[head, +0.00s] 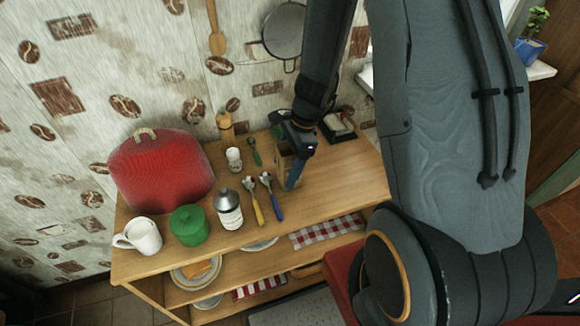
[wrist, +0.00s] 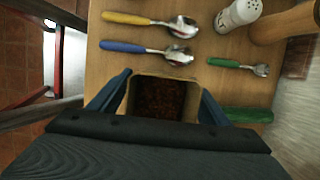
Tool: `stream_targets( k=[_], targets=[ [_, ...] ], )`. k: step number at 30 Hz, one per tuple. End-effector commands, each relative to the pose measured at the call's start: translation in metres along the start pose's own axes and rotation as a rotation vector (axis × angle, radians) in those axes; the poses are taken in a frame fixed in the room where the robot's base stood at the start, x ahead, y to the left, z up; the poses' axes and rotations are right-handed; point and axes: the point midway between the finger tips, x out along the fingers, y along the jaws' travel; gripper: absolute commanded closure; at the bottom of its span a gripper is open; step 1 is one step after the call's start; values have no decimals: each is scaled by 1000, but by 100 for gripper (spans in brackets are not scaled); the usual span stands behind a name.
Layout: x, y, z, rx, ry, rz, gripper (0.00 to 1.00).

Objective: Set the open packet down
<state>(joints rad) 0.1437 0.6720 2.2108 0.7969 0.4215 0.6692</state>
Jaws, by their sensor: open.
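The open packet (wrist: 160,98) stands upright on the wooden shelf top, its square mouth facing the wrist camera and dark brown contents inside. In the head view the tan packet (head: 282,166) is partly hidden by my gripper (head: 292,172). In the wrist view my gripper (wrist: 160,106) has one blue finger on each side of the packet. The jaws are open; whether a finger still touches its sides I cannot tell.
Left of the packet lie a blue spoon (head: 277,208), a yellow spoon (head: 256,209) and a green spoon (head: 256,155). A lidded jar (head: 228,209), green pot (head: 188,226), white mug (head: 141,236) and red cover (head: 160,172) stand farther left.

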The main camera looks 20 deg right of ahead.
Motion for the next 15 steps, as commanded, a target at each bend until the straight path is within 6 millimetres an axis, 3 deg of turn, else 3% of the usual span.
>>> stream_targets(
  k=[7, 15],
  targets=[
    [1, 0, 0, 0, 0, -1, 30],
    [1, 0, 0, 0, 0, -1, 75]
  ],
)
